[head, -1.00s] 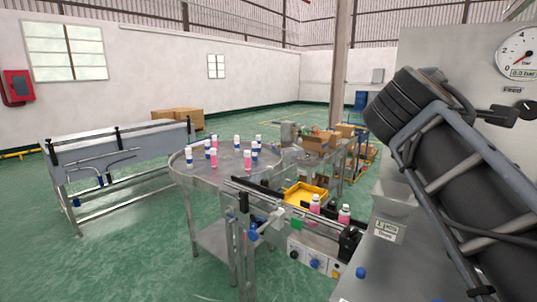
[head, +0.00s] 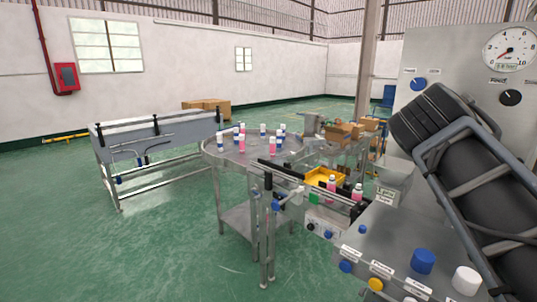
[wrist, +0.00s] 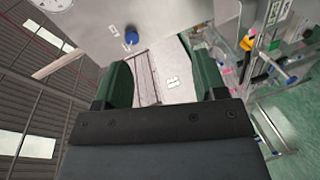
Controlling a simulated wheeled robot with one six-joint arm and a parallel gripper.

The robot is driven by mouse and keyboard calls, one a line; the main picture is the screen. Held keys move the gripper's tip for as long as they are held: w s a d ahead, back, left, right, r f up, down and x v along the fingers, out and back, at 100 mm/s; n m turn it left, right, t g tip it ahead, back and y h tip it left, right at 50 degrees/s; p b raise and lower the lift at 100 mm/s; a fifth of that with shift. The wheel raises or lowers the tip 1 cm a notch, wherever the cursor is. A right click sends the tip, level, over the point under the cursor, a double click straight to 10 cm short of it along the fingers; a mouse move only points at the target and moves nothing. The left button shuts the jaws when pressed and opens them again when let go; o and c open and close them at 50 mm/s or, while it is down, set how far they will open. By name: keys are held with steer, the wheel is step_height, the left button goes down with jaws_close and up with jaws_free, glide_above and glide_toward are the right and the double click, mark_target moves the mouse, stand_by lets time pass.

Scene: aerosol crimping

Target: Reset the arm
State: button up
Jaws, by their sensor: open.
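My gripper (wrist: 160,85) shows in the wrist view with its two green fingers spread wide apart. Nothing is between them. Beyond the fingers lie a grey panel and the pale wall. In the head view my dark arm links fill the right side, and the gripper itself does not show there.
A steel machine panel (head: 425,75) with a gauge (head: 510,48) stands close at the right. Below it are a blue button (head: 423,261) and a white one (head: 466,280). A round table (head: 222,150) holds several pink and blue bottles.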

steer(key=s+a+f+m+g+y, duration=0.2)
steer(key=s+a+f+y, duration=0.1)
steer(key=f, duration=0.9)
steer(key=s+a+f+m+g+y, duration=0.3)
steer(key=a+f+y, duration=0.1)
steer(key=f, duration=0.9)
steer(key=s+a+f+m+g+y, duration=0.2)
steer(key=a+f, duration=0.4)
steer(key=f, duration=0.6)
steer(key=shift+s+f+m+g+y, duration=0.2)
steer(key=shift+s+m+g+y, duration=0.2)
steer(key=shift+s+y, duration=0.35)
steer(key=shift+r, duration=0.1)
steer(key=shift+c, duration=0.4)
